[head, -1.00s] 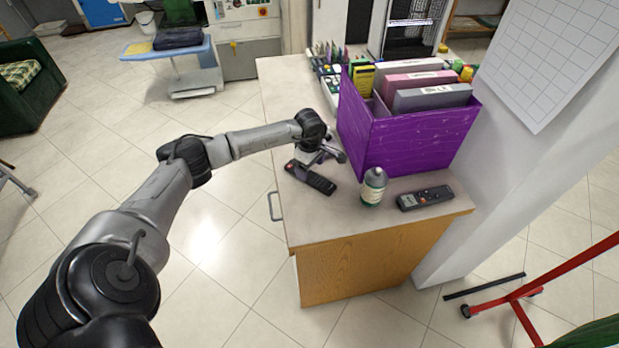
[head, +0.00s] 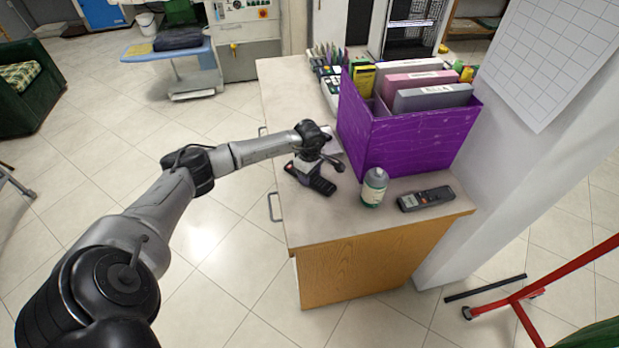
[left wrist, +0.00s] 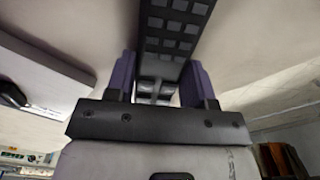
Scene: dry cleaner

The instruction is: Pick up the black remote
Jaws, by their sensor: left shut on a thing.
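The black remote (head: 322,186) is on the counter near its left edge, partly hidden by my left gripper (head: 312,171). In the left wrist view, the remote (left wrist: 176,22), with its rows of buttons, lies between the two fingers. My left gripper (left wrist: 160,88) is shut on it, one finger at each side. I cannot tell whether the remote is clear of the counter top. My right gripper is not in view.
A green-and-white bottle (head: 374,187) stands right of the remote, with a dark grey handset (head: 426,198) beyond it. A purple file box (head: 420,140) stands close behind. The counter (head: 330,222) is bare toward its front left corner.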

